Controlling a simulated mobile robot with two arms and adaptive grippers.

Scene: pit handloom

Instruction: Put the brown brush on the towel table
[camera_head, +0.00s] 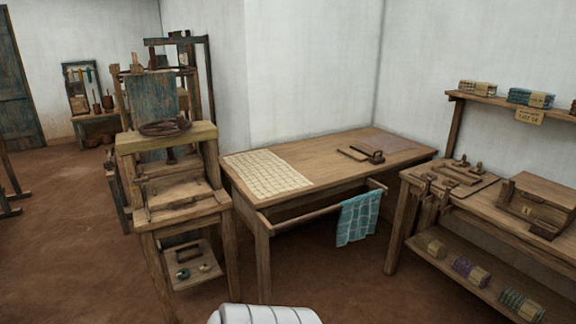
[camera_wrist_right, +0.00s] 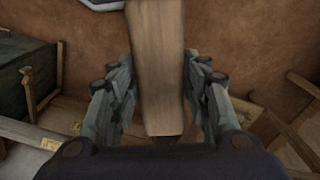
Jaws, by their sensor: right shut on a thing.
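The towel table (camera_head: 320,172) is the wooden table in the middle of the head view, with a teal checked towel (camera_head: 358,217) hanging on its front rail. In the right wrist view my right gripper (camera_wrist_right: 158,112) is shut on a long brown wooden piece, which I take to be the brown brush (camera_wrist_right: 156,65). It lies lengthwise between the fingers; no bristles show. Neither gripper shows in the head view, and my left gripper is in no view.
A press-like wooden stand (camera_head: 178,205) is to the left; a workbench with a box (camera_head: 540,198) is to the right.

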